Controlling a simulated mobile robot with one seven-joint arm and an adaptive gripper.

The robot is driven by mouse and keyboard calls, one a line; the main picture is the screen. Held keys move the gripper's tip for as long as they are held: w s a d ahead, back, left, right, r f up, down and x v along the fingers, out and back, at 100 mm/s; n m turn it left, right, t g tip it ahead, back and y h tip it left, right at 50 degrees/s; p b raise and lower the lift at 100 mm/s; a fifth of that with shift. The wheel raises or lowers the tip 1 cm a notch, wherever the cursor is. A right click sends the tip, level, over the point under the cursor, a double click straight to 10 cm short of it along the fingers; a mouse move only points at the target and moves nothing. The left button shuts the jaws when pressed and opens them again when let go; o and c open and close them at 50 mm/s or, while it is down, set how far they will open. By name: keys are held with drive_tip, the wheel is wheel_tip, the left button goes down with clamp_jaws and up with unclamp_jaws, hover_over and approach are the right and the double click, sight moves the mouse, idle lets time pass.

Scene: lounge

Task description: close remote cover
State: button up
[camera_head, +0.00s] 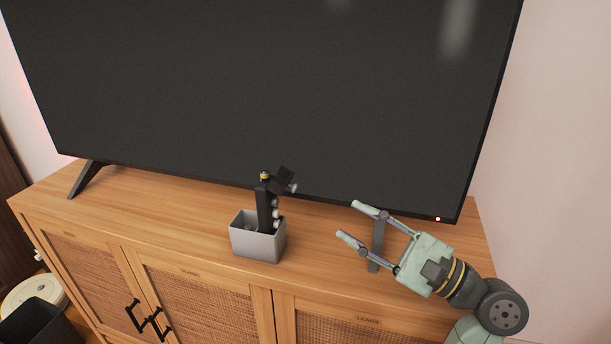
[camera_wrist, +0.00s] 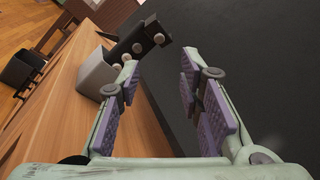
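A black remote (camera_head: 264,208) stands upright in a small grey box (camera_head: 257,244) on the wooden TV cabinet. Its dark cover (camera_head: 285,180) sticks out at an angle to the right at the top, and a yellowish battery end (camera_head: 265,175) shows beside it. Round light buttons face right. In the wrist view the remote (camera_wrist: 138,44) and the grey box (camera_wrist: 97,72) are at the upper left, beyond the left finger. My gripper (camera_head: 349,219) is open and empty, to the right of the remote and apart from it, with its fingers pointing left.
A large dark TV (camera_head: 260,90) stands behind on the cabinet (camera_head: 150,205), with one foot (camera_head: 85,180) at left and another (camera_head: 376,245) near my gripper. The cabinet top left of the box is clear. A dark bin (camera_head: 40,322) is on the floor at left.

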drive_tip(key=p+x, duration=0.2)
drive_tip(key=x, duration=0.8)
drive_tip(key=shift+s+a+p, duration=0.15)
drive_tip(key=shift+a+p, duration=0.05)
drive_tip(key=shift+p, duration=0.1)
drive_tip(key=shift+r, duration=0.15)
clamp_jaws()
